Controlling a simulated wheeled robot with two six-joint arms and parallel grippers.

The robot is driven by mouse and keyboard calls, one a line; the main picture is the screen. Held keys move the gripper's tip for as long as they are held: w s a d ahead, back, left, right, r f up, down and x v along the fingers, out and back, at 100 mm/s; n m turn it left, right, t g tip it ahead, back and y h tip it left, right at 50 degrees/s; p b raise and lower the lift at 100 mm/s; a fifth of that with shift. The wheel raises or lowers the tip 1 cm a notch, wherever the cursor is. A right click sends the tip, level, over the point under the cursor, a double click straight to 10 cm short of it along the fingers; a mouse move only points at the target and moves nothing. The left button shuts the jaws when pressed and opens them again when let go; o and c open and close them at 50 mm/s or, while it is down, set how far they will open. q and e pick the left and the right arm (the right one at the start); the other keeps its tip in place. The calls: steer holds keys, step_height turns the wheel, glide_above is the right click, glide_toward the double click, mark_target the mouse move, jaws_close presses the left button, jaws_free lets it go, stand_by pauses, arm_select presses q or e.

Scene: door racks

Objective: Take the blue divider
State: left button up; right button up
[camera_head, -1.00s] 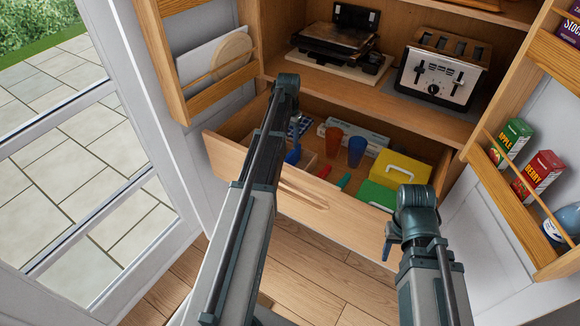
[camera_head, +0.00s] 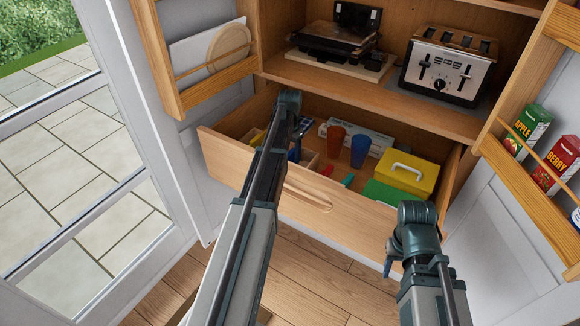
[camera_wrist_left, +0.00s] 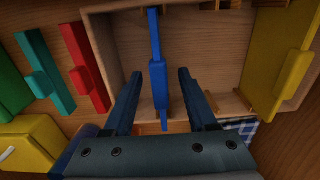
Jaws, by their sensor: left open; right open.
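The blue divider (camera_wrist_left: 158,85) stands in the wooden drawer compartment in the left wrist view, a long narrow bar with a wider middle. My left gripper (camera_wrist_left: 160,72) is open, with one finger on each side of the bar and visible gaps to both. In the head view, my left arm reaches over the open drawer (camera_head: 240,165) and its wrist (camera_head: 288,100) hides most of that gripper. My right gripper (camera_head: 389,262) is low in front of the drawer, largely hidden by its own wrist, and holds nothing that I can see.
Red (camera_wrist_left: 83,68) and teal (camera_wrist_left: 45,75) dividers lie left of the compartment; a yellow one (camera_wrist_left: 283,65) is at right. The drawer also holds red (camera_head: 335,142) and blue (camera_head: 360,150) cups and a yellow case (camera_head: 410,175). A toaster (camera_head: 448,65) stands above.

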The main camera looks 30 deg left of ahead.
arm_select(q)
step_height(320, 180, down, 2)
steer(key=shift+f+b, duration=0.25)
steer(key=shift+b, duration=0.45)
steer(key=shift+r, duration=0.1)
jaws_close()
